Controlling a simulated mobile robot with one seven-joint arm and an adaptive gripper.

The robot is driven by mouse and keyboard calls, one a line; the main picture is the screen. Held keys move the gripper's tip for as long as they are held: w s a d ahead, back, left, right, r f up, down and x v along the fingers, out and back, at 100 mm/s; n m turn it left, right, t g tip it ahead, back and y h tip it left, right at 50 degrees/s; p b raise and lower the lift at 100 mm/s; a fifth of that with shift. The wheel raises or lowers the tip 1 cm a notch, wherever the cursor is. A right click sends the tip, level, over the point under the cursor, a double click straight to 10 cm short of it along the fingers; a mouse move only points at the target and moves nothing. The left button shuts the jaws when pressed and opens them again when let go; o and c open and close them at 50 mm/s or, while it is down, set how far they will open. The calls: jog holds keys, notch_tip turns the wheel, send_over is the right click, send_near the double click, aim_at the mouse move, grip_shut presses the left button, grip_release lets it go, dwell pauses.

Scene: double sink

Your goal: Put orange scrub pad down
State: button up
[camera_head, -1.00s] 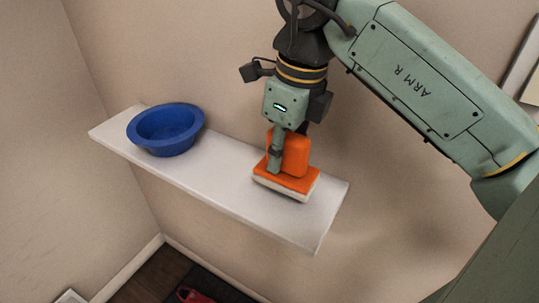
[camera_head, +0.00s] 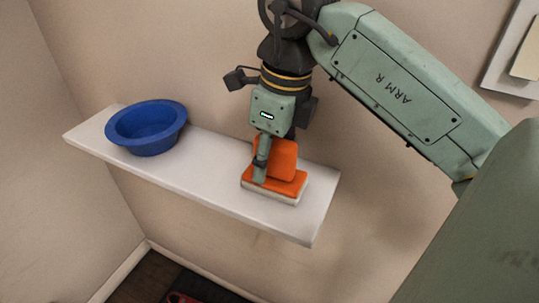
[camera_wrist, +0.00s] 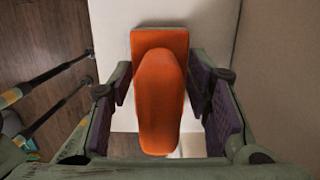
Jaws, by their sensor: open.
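The orange scrub pad has an orange handle (camera_head: 276,158) on a flat orange block with a pale underside. It sits flat on the right part of a white wall shelf (camera_head: 215,183). My gripper (camera_head: 273,172) is lowered around the handle from above, and one finger hides part of it. In the wrist view the pad (camera_wrist: 160,100) lies between the two open fingers, with gaps visible on both sides of the handle. The gripper (camera_wrist: 165,110) is open.
A blue bowl (camera_head: 147,130) stands on the left part of the shelf. The wall is close behind the shelf. The shelf's front and right edges are near the pad. Between bowl and pad the shelf is clear.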

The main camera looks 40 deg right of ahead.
jog(key=shift+r, duration=0.15)
jog(key=r+p, duration=0.2)
jog(key=r, duration=0.1)
jog(key=s+r+p, duration=0.1)
jog(key=r+p, duration=0.1)
jog(key=r, duration=0.2)
jog(key=r+p, duration=0.1)
jog(key=r, duration=0.3)
jog(key=shift+s+d+p, duration=0.25)
jog(key=shift+d+p, duration=0.1)
jog(key=shift+p, duration=0.05)
jog(key=shift+s+r, duration=0.1)
jog(key=shift+r, duration=0.4)
